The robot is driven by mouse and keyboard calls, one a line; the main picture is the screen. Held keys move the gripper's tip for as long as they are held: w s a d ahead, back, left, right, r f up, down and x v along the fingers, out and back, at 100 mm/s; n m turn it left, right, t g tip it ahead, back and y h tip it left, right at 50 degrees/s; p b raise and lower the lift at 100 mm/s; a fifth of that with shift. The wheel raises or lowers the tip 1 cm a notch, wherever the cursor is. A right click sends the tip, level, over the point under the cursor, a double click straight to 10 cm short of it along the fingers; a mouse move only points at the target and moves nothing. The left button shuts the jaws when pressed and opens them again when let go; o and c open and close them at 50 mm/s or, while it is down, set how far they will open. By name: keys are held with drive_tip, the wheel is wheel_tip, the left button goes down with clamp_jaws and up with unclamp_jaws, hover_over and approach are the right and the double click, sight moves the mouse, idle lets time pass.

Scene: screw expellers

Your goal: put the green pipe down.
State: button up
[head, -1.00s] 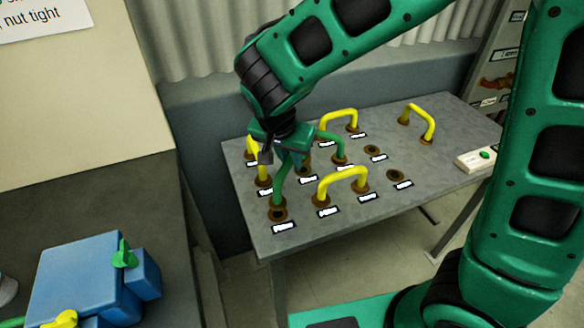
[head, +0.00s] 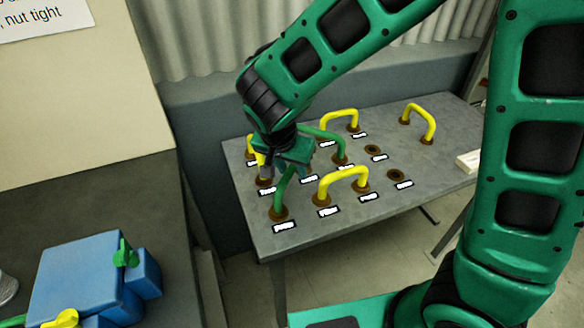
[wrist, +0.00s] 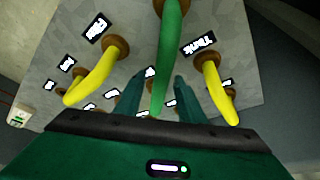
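The green pipe (head: 279,198) is an upside-down U on the grey table. Its near leg stands at a brown socket by the table's front left, and its far leg meets another socket further back. My gripper (head: 284,163) is over the pipe and hides part of its top and near bend. In the wrist view the pipe (wrist: 168,50) runs between my two teal fingers, and my gripper (wrist: 159,96) shows gaps on both sides of it. The fingers look open around the pipe. How deep the legs sit is hard to tell.
Yellow pipes stand close by: one in front right (head: 343,175), one behind (head: 339,114), one at the far right (head: 428,121). Another is partly hidden left of my gripper. Empty sockets (head: 396,175) lie to the right. A white box (head: 467,161) sits at the table's right edge.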

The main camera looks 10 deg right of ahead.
drive_tip(key=v, duration=1.2)
drive_tip(key=s+d+g, duration=0.2)
drive_tip(key=s+d, duration=0.1)
drive_tip(key=d, duration=1.7)
drive_tip(key=s+d+f+g+y, duration=0.1)
drive_tip(key=s+d+y, duration=0.1)
drive_tip(key=s+d, duration=1.1)
drive_tip(key=s, duration=0.4)
drive_tip(key=shift+s+d+f+g+y, duration=0.2)
drive_tip(key=shift+f+g+y, duration=0.1)
